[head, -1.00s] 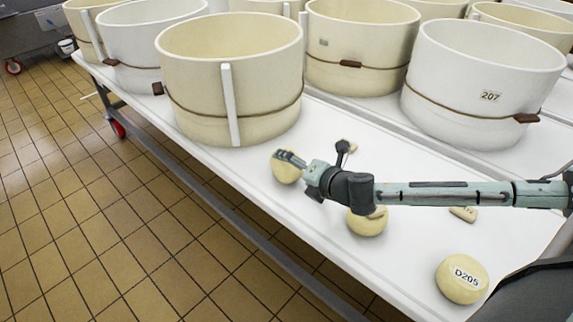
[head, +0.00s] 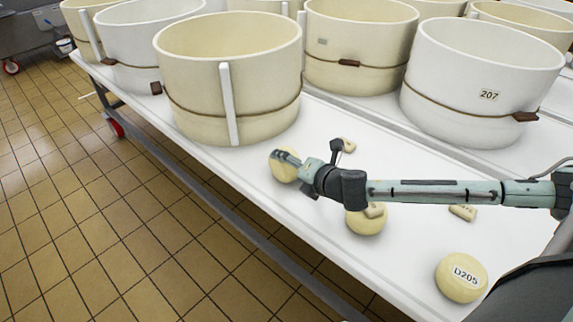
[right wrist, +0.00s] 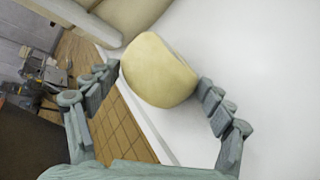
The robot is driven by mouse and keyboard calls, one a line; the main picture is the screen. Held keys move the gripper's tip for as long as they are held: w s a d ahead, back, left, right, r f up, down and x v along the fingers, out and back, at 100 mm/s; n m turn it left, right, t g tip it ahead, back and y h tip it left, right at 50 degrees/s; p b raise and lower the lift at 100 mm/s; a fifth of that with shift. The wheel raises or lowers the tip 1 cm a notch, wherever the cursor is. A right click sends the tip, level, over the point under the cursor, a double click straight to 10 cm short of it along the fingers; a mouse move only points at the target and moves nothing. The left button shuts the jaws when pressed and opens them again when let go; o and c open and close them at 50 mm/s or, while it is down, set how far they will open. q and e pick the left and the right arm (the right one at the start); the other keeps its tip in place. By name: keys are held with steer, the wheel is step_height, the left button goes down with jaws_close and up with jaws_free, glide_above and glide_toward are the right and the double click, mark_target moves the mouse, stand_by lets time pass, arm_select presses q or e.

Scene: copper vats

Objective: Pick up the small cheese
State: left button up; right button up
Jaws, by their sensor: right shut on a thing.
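A small round pale-yellow cheese (head: 281,168) is at the front edge of the white table, below the large cream vat. In the right wrist view the cheese (right wrist: 157,70) is between the fingers. My right gripper (head: 293,162) is shut on it, one finger lying across its top in the head view. It also shows in the right wrist view (right wrist: 158,76), with a finger on each side of the cheese. I cannot tell whether the cheese is clear of the table. My left gripper is not in view.
Another round cheese (head: 366,222) with a small piece on it and a cheese marked D205 (head: 461,277) stand nearer on the table (head: 330,190). Small pale pieces (head: 463,212) lie around. Large vats (head: 228,85) line the back. The tiled floor is free at left.

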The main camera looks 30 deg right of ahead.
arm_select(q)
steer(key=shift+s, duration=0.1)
arm_select(e)
steer(key=shift+r, duration=0.1)
steer(key=shift+r, duration=0.45)
steer(key=r, duration=0.2)
steer(key=a+r+p, duration=0.1)
steer(key=r, duration=0.1)
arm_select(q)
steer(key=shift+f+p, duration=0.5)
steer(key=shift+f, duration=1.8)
arm_select(e)
steer(key=s+a+r, duration=0.2)
steer(key=a+r, duration=0.4)
steer(key=a, duration=0.4)
steer(key=shift+s+a, duration=0.15)
steer(key=shift+a, duration=0.1)
